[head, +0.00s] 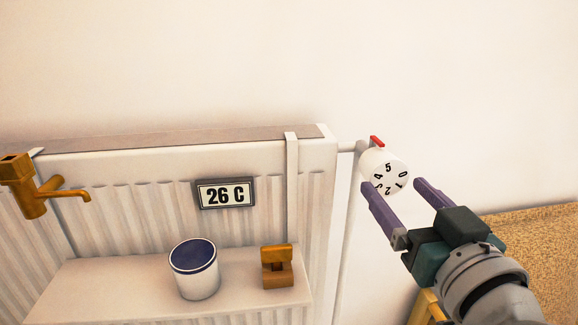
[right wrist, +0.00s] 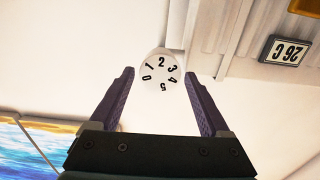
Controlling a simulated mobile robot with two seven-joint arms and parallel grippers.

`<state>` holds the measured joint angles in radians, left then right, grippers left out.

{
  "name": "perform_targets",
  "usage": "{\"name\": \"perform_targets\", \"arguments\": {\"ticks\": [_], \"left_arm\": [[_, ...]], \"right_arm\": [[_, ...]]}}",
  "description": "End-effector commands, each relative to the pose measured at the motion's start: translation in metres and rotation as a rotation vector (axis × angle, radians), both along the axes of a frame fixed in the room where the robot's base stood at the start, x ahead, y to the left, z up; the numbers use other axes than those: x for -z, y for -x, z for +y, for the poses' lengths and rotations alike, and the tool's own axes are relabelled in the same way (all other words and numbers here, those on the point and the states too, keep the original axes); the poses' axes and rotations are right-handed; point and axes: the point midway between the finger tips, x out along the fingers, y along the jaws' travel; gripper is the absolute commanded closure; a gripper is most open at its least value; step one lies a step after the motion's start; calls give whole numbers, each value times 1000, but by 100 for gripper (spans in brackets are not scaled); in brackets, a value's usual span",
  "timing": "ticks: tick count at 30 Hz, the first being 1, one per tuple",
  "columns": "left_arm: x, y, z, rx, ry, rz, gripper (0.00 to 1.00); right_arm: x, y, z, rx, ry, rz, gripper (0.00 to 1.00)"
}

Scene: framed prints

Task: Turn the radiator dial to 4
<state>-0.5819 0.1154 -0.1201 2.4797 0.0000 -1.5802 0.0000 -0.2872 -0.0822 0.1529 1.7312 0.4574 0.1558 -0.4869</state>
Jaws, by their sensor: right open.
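The radiator dial (head: 390,178) is a white round knob with black digits 0 to 5, on the valve at the radiator's right end. A red marker (head: 377,141) sits on the valve above it. In the head view the 5 is uppermost, nearest the marker. The dial also shows in the right wrist view (right wrist: 161,71), where the marker is hidden. My right gripper (head: 393,185) is open, its two purple fingers on either side of the dial's face. In the right wrist view its fingertips (right wrist: 160,76) look apart from the dial. My left gripper is out of view.
The white radiator (head: 180,160) carries a 26 C display (head: 226,194). A shelf (head: 120,290) in front holds a white cup with a blue top (head: 196,270) and a wooden block (head: 277,267). A brass tap (head: 40,190) is at left. A framed print (right wrist: 25,150) lies lower left.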

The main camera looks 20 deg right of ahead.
Motion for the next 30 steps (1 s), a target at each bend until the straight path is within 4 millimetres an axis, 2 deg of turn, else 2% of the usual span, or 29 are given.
{"name": "perform_targets", "arguments": {"ticks": [6,13,18,25,30], "left_arm": [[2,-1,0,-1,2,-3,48],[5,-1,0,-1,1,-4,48],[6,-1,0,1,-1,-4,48],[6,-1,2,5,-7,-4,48],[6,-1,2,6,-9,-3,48]], "right_arm": [[-1,-41,-10,-2,0,-2,19],[-1,-72,-17,-2,1,0,19],[-1,-80,-19,-2,1,1,19],[-1,-80,-19,-2,1,1,19],[-1,-80,-19,-3,1,1,39]]}}
